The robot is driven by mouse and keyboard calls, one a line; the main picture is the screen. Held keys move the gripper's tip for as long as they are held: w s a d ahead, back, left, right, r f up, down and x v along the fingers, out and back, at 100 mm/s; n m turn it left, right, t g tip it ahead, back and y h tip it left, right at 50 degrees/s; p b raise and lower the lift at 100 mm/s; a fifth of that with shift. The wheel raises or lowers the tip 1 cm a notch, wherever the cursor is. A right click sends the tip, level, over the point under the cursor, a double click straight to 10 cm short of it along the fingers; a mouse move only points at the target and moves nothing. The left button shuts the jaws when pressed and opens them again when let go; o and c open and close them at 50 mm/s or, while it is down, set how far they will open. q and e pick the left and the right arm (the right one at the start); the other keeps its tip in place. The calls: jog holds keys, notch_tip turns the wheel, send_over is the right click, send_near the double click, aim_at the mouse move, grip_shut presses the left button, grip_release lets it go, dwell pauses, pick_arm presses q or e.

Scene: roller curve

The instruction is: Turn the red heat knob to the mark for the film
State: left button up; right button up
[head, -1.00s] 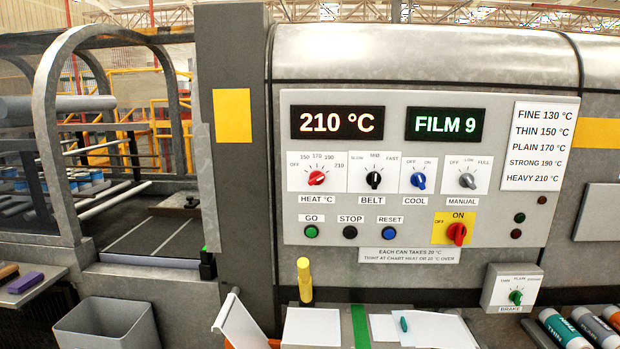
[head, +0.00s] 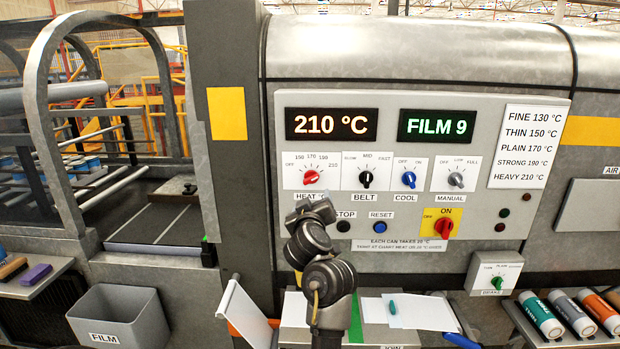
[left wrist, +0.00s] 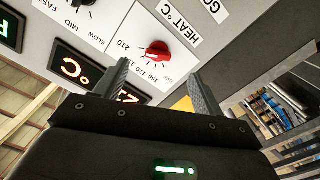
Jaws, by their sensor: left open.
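The red heat knob (head: 311,177) sits on a white dial marked OFF, 150, 170, 190 and 210; its exact pointing is too small to tell. A red display (head: 332,125) reads 210 °C and a green one (head: 436,126) reads FILM 9. A chart (head: 526,146) lists FINE 130, THIN 150, PLAIN 170, STRONG 190 and HEAVY 210 °C. My left gripper (head: 313,208) is just below the knob, covering the GO button. In the left wrist view its fingers (left wrist: 162,82) are open and empty, with the knob (left wrist: 154,52) ahead between them, apparently untouched. My right gripper is out of view.
Belt (head: 367,178), cool (head: 409,179) and manual (head: 456,179) knobs line up right of the heat knob. A red on/off switch (head: 444,227) sits lower. A small notice (head: 402,246) is below. A shelf with papers (head: 418,312) and a grey FILM bin (head: 118,318) stand beneath.

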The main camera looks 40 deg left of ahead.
aim_at(310, 179)
pick_arm(q)
jog(key=shift+n, duration=0.3)
jog(key=w+a, duration=0.2)
jog(key=w+a+r+p, duration=0.1)
jog(key=w+a, duration=0.1)
jog(key=w+a+r+p, duration=0.1)
jog(key=w+a, duration=0.1)
jog(key=shift+w+a, duration=0.1)
jog(key=shift+w, duration=0.1)
jog(key=shift+x, duration=0.75)
jog(key=shift+f, duration=0.15)
jog(key=c, duration=1)
